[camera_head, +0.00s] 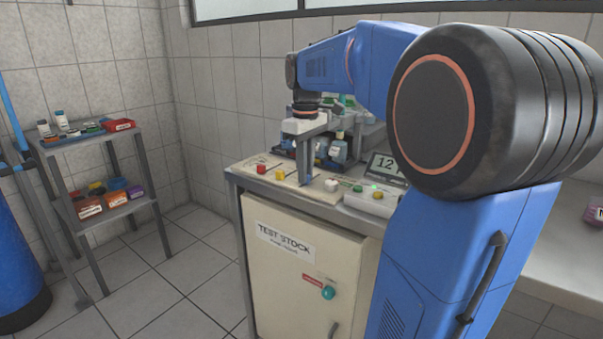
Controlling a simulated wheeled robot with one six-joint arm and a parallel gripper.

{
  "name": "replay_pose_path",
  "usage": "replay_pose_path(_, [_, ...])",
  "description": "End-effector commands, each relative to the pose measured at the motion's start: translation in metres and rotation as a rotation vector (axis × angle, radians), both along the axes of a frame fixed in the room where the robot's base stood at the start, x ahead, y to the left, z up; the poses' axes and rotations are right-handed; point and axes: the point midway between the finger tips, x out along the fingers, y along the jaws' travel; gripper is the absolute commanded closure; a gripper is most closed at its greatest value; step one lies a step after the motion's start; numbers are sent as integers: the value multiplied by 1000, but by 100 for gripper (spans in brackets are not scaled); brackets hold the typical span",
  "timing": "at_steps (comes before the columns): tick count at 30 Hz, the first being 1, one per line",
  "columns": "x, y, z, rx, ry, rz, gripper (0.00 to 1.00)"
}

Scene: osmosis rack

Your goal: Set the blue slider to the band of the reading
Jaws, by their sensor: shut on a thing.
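My gripper (303,181) points straight down over a pale board (257,161) on the bench, its fingertips at board level. It is shut on what appears to be the blue slider, which the fingers hide almost wholly. A red knob (261,169) and a yellow knob (279,173) stand left of the fingers, and a white knob (331,185) stands to the right. The display (385,162) behind shows "12"; the rest of its reading is hidden behind my arm. Band marks on the board are too small to read.
A pale box (371,202) with green buttons sits right of the board. Bottles (338,150) and other small items stand close behind the gripper. The bench stands on a cabinet (290,270) labelled "TEST STOCK". A shelf rack (100,178) with bins stands at left; the floor between is clear.

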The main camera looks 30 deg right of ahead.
Motion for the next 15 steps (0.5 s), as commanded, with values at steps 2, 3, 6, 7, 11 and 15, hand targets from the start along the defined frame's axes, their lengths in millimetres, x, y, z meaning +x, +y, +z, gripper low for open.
replay_pose_path(2, [0,0,0,0,-1,0,100])
replay_pose_path(3, [0,0,0,0,-1,0,100])
replay_pose_path(6, [0,0,0,0,-1,1,100])
replay_pose_path(7, [0,0,0,0,-1,1,100])
replay_pose_path(11, [0,0,0,0,-1,1,67])
replay_pose_path(15, [0,0,0,0,-1,1,67])
